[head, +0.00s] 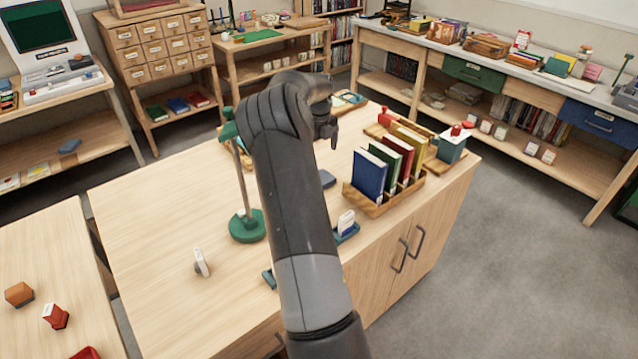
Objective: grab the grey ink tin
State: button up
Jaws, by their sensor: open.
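My gripper (333,140) hangs above the middle island table (150,215), pointing down, with small dark fingers; it is open and nothing shows between them. A small flat dark grey-blue block (327,178) lies on the table below it, left of the book rack, partly hidden by my arm. It may be the grey ink tin, but it is too small to be sure. Another flat grey-blue piece (69,146) lies on the lower shelf at far left. My arm hides part of the table's middle.
A wooden rack (375,208) of coloured books stands right of my gripper, near the table's edge. A green-based lamp stand (247,226) rises left of my arm. The table's left part is mostly clear.

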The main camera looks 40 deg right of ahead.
notch_tip(320, 180, down, 5)
jog(key=shift+f, duration=0.2)
jog(key=f, duration=0.5)
jog(key=shift+s+a, duration=0.2)
jog(key=shift+s, duration=0.05)
jog(key=shift+c, duration=0.2)
jog(key=c, duration=1.1)
